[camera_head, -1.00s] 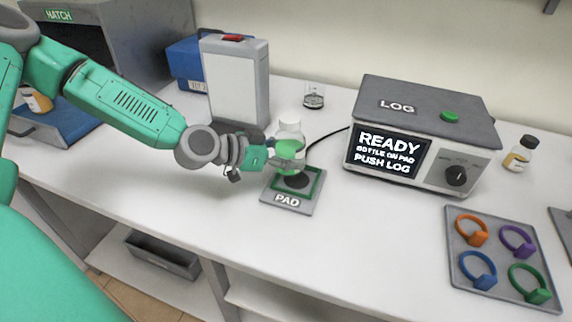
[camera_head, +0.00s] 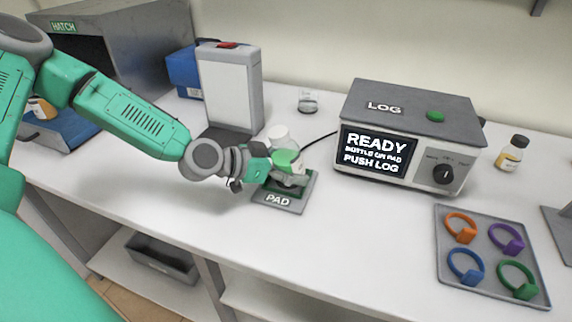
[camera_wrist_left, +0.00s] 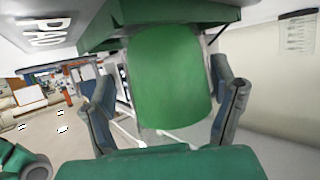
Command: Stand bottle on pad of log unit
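The bottle (camera_head: 284,157) is clear with a white cap and green liquid, and it sits at the pad in the head view. My left gripper (camera_head: 287,178) is around the bottle's lower part. In the left wrist view the bottle (camera_wrist_left: 168,80) fills the space between the two fingers (camera_wrist_left: 165,105), which appear closed on its sides. The bottle's base is hidden by the fingers, so I cannot tell whether it touches the pad. My right gripper is not in view.
A tray (camera_head: 490,281) with several coloured rings lies at right. A bottle with a dark cap (camera_head: 511,154) stands right of the log unit. The counter in front of the pad is clear.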

